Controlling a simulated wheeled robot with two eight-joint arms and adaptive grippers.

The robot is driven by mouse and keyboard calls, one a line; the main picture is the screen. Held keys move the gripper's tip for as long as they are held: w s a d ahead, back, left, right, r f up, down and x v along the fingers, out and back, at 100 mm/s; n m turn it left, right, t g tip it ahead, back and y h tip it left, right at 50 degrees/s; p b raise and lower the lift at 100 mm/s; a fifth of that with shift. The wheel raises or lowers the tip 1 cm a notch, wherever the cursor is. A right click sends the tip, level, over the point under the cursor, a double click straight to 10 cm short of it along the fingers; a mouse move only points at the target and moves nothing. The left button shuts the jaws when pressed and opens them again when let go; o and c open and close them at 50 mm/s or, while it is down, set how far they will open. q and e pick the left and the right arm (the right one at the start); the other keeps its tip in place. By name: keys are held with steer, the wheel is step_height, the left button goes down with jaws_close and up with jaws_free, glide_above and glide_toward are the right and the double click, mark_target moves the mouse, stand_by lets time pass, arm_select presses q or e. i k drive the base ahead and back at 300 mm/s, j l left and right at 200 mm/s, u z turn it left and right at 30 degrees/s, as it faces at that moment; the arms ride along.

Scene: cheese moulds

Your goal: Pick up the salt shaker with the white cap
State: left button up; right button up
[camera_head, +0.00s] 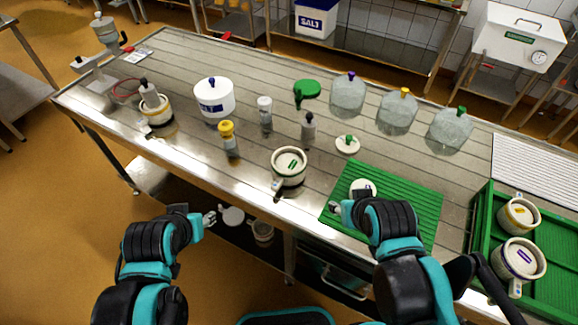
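The salt shaker with the white cap (264,113) stands upright on the steel table, between the white salt tub and a grey-capped shaker. A yellow-capped shaker (229,140) stands in front of it to the left; the grey-capped shaker (308,126) is to its right. My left gripper (211,218) is in front of the table's near edge, apart from all the shakers. My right gripper (336,208) is over the near left corner of the green mat, well away from the white-capped shaker. Both grippers look empty; their finger openings are too small to make out.
Clear domes (397,114) line the back. A green crate (480,225) is right.

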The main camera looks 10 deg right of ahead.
mark_target(265, 104)
steer(key=i+j, duration=0.1)
steer(key=j, duration=0.15)
steer(key=i+j, duration=0.15)
steer(key=i+j+z, duration=0.15)
steer(key=j+z, duration=0.25)
steer(key=j, duration=0.15)
steer(key=i+j+z, duration=0.1)
steer(key=j+z, duration=0.3)
steer(key=j, duration=0.2)
steer(key=z, duration=0.85)
